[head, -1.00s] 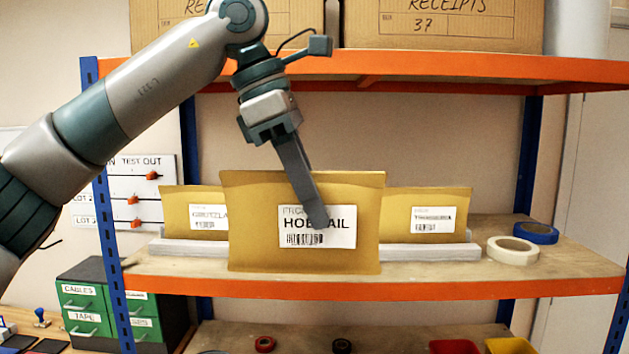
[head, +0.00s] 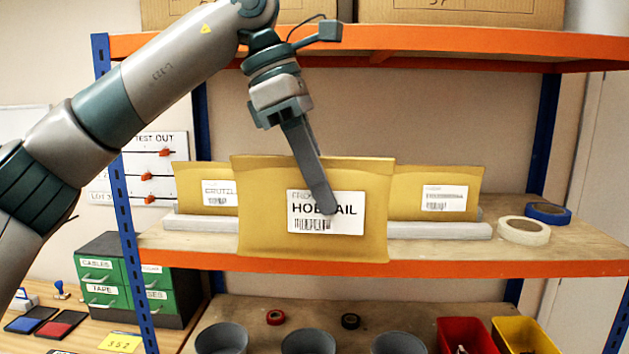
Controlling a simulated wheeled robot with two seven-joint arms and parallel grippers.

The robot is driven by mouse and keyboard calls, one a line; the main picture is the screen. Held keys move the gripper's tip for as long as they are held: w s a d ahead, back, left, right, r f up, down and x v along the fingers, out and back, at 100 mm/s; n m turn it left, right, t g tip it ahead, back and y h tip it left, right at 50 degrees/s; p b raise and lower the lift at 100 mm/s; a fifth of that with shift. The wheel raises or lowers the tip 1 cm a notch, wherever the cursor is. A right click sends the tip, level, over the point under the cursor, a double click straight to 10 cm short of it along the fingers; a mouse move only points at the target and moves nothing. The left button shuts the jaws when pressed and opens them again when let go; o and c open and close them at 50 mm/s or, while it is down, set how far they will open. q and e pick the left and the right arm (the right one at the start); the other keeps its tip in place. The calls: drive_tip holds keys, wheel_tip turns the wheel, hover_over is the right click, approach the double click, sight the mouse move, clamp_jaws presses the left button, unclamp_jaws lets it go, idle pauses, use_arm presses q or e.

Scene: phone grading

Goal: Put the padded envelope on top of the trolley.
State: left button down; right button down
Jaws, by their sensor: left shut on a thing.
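A padded envelope (head: 265,225) in yellow-brown, with a white label reading HOBNAIL, hangs upright in front of the middle shelf. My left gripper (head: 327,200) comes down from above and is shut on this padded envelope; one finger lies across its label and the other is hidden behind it. Two more padded envelopes stand upright behind it on the shelf, one at the left (head: 195,185) and one at the right (head: 460,185), at a grey rail (head: 440,230). The trolley and my right gripper are not in view.
The orange-edged shelf (head: 520,268) holds a white tape roll (head: 523,231) and a blue tape roll (head: 548,212) at the right. Below are grey cups (head: 308,341), a red bin (head: 463,332) and a yellow bin (head: 522,332). Green drawers (head: 100,267) stand at the left.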

use_arm(q)
drive_tip(key=w+a+f+m+g+b, duration=0.1)
drive_tip(key=a+f+m+b, duration=0.2)
drive_tip(key=f, duration=1)
drive_tip(key=w+a+f+m+g+y+b, duration=0.15)
drive_tip(key=a+f, duration=0.35)
drive_tip(key=f, duration=0.8)
drive_tip(key=a+f+m+b, duration=0.2)
drive_tip(key=a+f+m, duration=0.15)
drive_tip(key=f, duration=0.95)
drive_tip(key=s+a+f+m+y+b, duration=0.1)
drive_tip(key=s+a+f+m+b, duration=0.1)
drive_tip(key=s+f, duration=0.3)
drive_tip(key=s+a+f+m+g+y+b, duration=0.1)
drive_tip(key=s+a+f+m, duration=0.2)
drive_tip(key=f, duration=1.1)
drive_tip(key=s+a+f+m+y+b, duration=0.1)
drive_tip(key=s+a+f+m+b, duration=0.1)
drive_tip(key=s+a+f, duration=0.4)
wheel_tip(320, 180, down, 4)
drive_tip(key=shift+s+f+m+b, duration=0.1)
drive_tip(key=shift+s+m+b, duration=0.25)
drive_tip(key=shift+s+m, duration=0.4)
drive_tip(key=shift+a, duration=0.2)
